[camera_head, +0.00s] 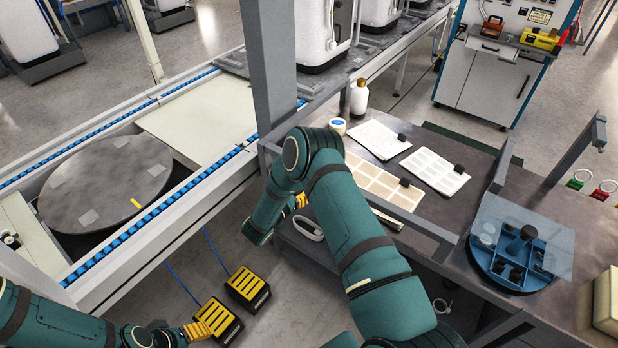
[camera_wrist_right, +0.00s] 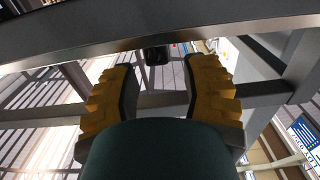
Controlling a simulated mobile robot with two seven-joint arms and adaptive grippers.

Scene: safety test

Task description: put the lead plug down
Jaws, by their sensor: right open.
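My right gripper (camera_wrist_right: 160,72) is open in the right wrist view, its two yellow ribbed fingers wide apart. Nothing is held between them. A small black block (camera_wrist_right: 156,54) shows just past the fingertips, under a dark edge; I cannot tell whether it is the lead plug. In the head view my right gripper (camera_head: 301,200) is mostly hidden behind its own arm, by the bench's left end. A white looped item (camera_head: 308,229) lies near it; it may be a lead. My left gripper (camera_head: 199,331) is low at the bottom left; its fingers are too small to judge.
The dark bench (camera_head: 470,195) holds papers (camera_head: 435,171), a white bottle (camera_head: 359,97) and a blue round tray (camera_head: 512,265) under a clear cover. Two yellow-black pedals (camera_head: 248,288) with blue cables are on the floor. A conveyor with a round turntable (camera_head: 105,180) stands left.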

